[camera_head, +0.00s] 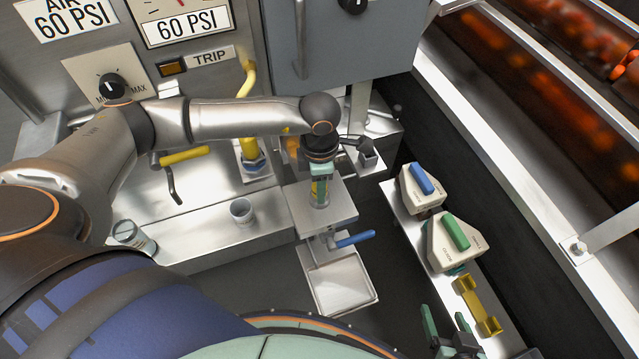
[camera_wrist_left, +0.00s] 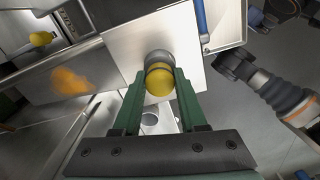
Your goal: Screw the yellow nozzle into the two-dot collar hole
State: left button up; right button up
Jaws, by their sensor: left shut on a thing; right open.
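My left gripper (camera_head: 320,186) points down over a steel block (camera_head: 335,213) and is shut on the yellow nozzle (camera_head: 321,187). In the left wrist view the yellow nozzle (camera_wrist_left: 159,83) sits between the two green fingertips, with a grey round part (camera_wrist_left: 159,58) right against it. I cannot tell whether that part belongs to the nozzle or to a collar. Collar holes and dot marks cannot be made out. My right gripper (camera_head: 446,335) is open and empty at the bottom right, beside a yellow bracket.
A blue lever (camera_head: 355,239) juts out above a steel tray (camera_head: 343,286). A metal cup (camera_head: 242,212) stands on the left ledge. Blue-handled (camera_head: 420,190) and green-handled (camera_head: 453,243) blocks and the yellow bracket (camera_head: 477,306) line the right rail.

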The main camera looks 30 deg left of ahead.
pick_arm(q)
jog(key=o, duration=0.8)
jog(key=shift+c, duration=0.2)
jog(key=n, duration=1.2)
